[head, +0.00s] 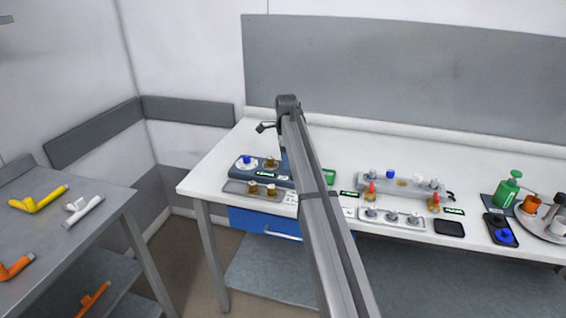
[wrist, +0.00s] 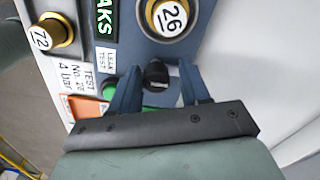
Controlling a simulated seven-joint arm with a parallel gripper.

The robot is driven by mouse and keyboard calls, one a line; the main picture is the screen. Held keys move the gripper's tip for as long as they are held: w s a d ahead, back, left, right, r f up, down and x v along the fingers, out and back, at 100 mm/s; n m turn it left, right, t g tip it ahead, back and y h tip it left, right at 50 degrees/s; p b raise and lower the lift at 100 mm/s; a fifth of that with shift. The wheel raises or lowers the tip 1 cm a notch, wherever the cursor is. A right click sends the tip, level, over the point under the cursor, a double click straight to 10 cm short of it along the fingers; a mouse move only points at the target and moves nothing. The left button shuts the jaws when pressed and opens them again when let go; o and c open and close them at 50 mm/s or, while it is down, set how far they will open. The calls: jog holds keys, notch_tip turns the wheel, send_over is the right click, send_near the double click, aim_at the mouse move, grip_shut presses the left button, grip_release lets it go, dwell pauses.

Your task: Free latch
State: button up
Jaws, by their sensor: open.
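My gripper (wrist: 158,72) is open, with its two blue fingers apart. A small black knob or lever (wrist: 156,76), possibly the latch, shows between the fingers on the face of a blue-grey unit (wrist: 140,50). I cannot tell whether the fingers touch it. A brass-ringed cap marked 26 (wrist: 170,16) is just beyond it on the same unit. In the head view, the blue-grey unit (head: 235,171) stands at the left of the white bench, and my arm hides its right part and the gripper's fingertips.
A brass cap marked 72 (wrist: 52,35), a green label (wrist: 105,14) and a green part (wrist: 110,91) are close to the gripper. On the bench (head: 215,160), a grey fixture (head: 405,188), a green bottle (head: 507,190) and a round tray (head: 527,224) stand to the right.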

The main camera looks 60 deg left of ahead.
jog(key=shift+r, duration=3)
